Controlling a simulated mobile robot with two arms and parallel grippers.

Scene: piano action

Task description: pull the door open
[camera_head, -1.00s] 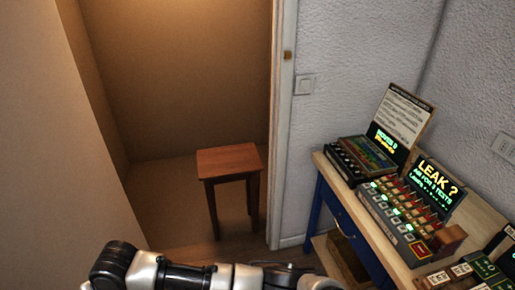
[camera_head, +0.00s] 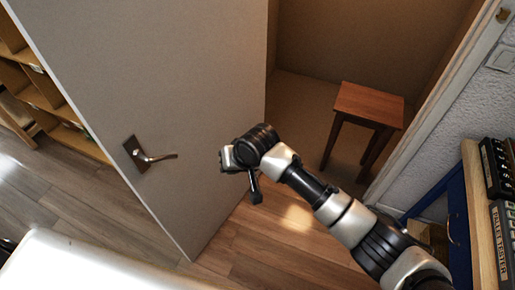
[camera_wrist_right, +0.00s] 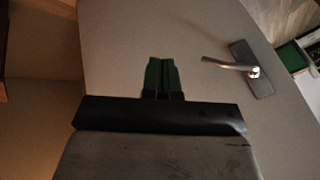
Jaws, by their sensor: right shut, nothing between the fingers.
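The grey-beige door (camera_head: 180,80) stands open, swung out to the left of its doorway. Its metal lever handle (camera_head: 155,158) is on the face toward me, on a dark plate. In the right wrist view, my right gripper (camera_wrist_right: 161,75) is shut and empty in front of the door (camera_wrist_right: 190,30). The handle (camera_wrist_right: 232,65) is to its right and apart from it. My left gripper is not in view.
Behind the doorway is a small room with a brown wooden stool (camera_head: 369,105). The door frame (camera_head: 440,105) and a bench (camera_head: 478,225) with electronic devices are at the right. Wooden shelves (camera_head: 45,95) stand at the far left. Wood floor is clear below the door.

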